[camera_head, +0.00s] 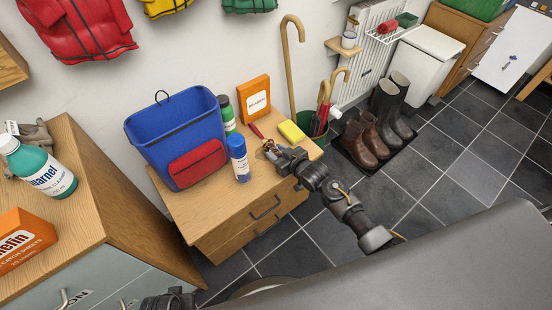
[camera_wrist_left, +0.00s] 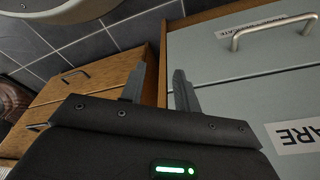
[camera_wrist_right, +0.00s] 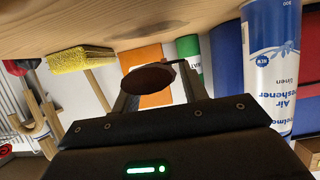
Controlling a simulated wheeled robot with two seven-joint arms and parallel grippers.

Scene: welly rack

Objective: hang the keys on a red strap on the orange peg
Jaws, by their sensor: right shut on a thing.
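My right gripper (camera_head: 268,153) is low over the wooden drawer unit, beside the blue spray can. It is shut on the keys; their red strap (camera_head: 256,131) sticks out beyond the fingertips. In the right wrist view a dark reddish-brown piece with a dark ring, seemingly part of the keys (camera_wrist_right: 148,79), shows between the fingers of the right gripper (camera_wrist_right: 158,84). I cannot tell whether the keys touch the top. My left gripper (camera_wrist_left: 157,82) is open and empty, its fingers apart in front of the grey drawers. I do not see the orange peg in any view.
Red (camera_head: 80,30), yellow and green garments hang on the wall above. Boots (camera_head: 385,110) stand at right.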

